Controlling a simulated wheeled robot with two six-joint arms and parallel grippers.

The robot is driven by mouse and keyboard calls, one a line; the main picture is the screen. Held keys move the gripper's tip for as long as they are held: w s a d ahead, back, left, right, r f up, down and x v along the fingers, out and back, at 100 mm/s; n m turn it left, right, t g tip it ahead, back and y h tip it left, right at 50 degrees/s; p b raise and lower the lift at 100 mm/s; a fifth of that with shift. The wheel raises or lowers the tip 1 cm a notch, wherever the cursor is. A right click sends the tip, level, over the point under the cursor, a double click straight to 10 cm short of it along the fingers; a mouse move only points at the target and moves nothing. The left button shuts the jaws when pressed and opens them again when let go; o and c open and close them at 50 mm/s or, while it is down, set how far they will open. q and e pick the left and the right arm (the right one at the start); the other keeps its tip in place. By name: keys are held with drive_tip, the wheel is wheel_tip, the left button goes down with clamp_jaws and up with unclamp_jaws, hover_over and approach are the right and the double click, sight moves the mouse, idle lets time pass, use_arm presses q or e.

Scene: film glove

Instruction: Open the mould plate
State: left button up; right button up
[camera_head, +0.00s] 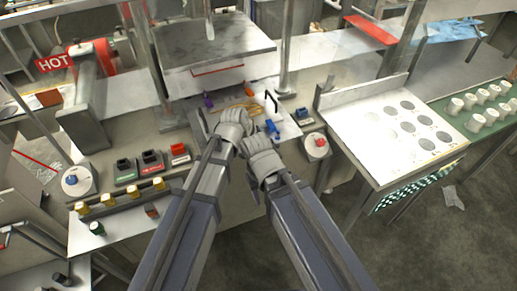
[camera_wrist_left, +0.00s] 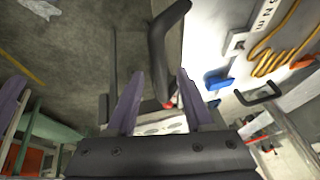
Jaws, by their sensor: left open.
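A pale plate (camera_head: 288,127) lies on the bench under the press, with a black handle (camera_head: 271,102), a looped yellow cord (camera_head: 240,108) and blue clips on or beside it. In the left wrist view the black handle (camera_wrist_left: 258,94) and cord (camera_wrist_left: 275,48) show at the right, outside my fingers. My left gripper (camera_head: 233,128) is over the plate's near edge; its purple fingers (camera_wrist_left: 158,95) are open. A dark curved bar (camera_wrist_left: 166,50) shows between and beyond them; I cannot tell what it is or whether it touches. My right gripper (camera_head: 262,162) is close beside the left; its fingers are hidden.
A steel press block (camera_head: 215,42) hangs above between posts. A red-button box (camera_head: 317,145) stands right of the plate. A table with round recesses (camera_head: 375,125) is at the right. A HOT sign (camera_head: 55,63) and small bins (camera_head: 150,160) are at the left.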

use_arm(q)
drive_tip(key=shift+r, duration=0.1)
drive_tip(key=p+v, duration=0.7)
drive_tip(key=shift+r, duration=0.25)
drive_tip(key=shift+s+a, duration=0.1)
drive_tip(key=shift+a, duration=0.05)
drive_tip(key=s+a+f+n+g+y, duration=0.1)
drive_tip(key=s+a+n+y, duration=0.1)
drive_tip(key=s+a+n, duration=0.6)
drive_tip(key=s+a+f+n+g+y, duration=0.1)
drive_tip(key=a+n+g+y, duration=0.1)
drive_tip(key=a+n, duration=0.7)
drive_tip(key=s+d+f+m+b, duration=0.2)
drive_tip(key=s+d+m, duration=0.4)
drive_tip(key=d, duration=0.1)
drive_tip(key=shift+d+f+g+y+b, duration=0.3)
drive_tip(key=shift+d+f+y+b, duration=0.1)
idle(1.6)
